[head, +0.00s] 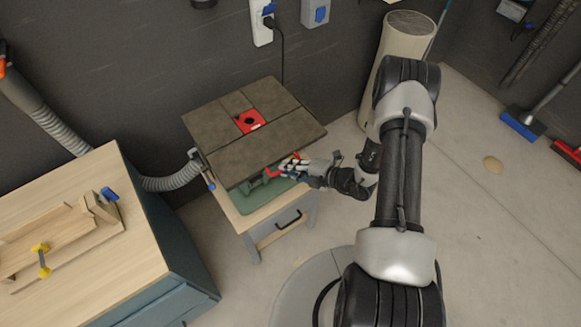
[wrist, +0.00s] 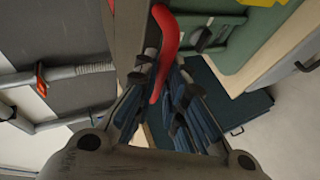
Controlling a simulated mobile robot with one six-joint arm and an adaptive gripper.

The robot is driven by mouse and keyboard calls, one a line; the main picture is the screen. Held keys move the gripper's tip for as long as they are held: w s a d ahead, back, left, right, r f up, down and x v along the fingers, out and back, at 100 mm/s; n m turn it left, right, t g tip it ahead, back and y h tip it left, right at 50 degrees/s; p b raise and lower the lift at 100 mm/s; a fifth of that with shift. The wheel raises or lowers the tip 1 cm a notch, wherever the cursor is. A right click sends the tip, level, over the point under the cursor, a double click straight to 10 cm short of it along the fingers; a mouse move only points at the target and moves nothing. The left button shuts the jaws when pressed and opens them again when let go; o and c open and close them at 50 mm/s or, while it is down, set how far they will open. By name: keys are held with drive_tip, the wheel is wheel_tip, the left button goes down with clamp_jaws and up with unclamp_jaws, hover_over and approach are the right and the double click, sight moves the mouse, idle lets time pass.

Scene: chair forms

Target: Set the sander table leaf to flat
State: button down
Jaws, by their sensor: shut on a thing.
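The sander table (head: 222,119) has a dark brown top with a red insert around a hole, above a pale wooden stand. Seams divide the top, and its broad front panel (head: 262,152) looks like the leaf. I cannot tell its exact tilt. My gripper (head: 290,167) is at the front edge, below the top. A curved red lever (wrist: 168,35) runs between my fingers in the wrist view, and my gripper is shut on it. The lever also shows beside my fingers in the head view (head: 272,173). Its far end and pivot are hidden.
A wooden workbench (head: 140,215) with a jig stands at the left. A grey hose (head: 170,182) runs to the table's left side. A pale cylinder (head: 409,36) stands behind, near the wall. The floor on the right is mostly clear, with brushes (head: 520,125) by the wall.

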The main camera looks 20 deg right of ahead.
drive_tip(key=shift+w+r, duration=0.25)
drive_tip(key=shift+r, duration=0.1)
drive_tip(key=c, duration=2)
unclamp_jaws()
drive_tip(key=shift+c, duration=0.2)
drive_tip(key=shift+o, duration=0.6)
drive_tip(key=shift+s, duration=0.1)
drive_tip(key=v, duration=1.2)
drive_tip(key=shift+f, duration=0.1)
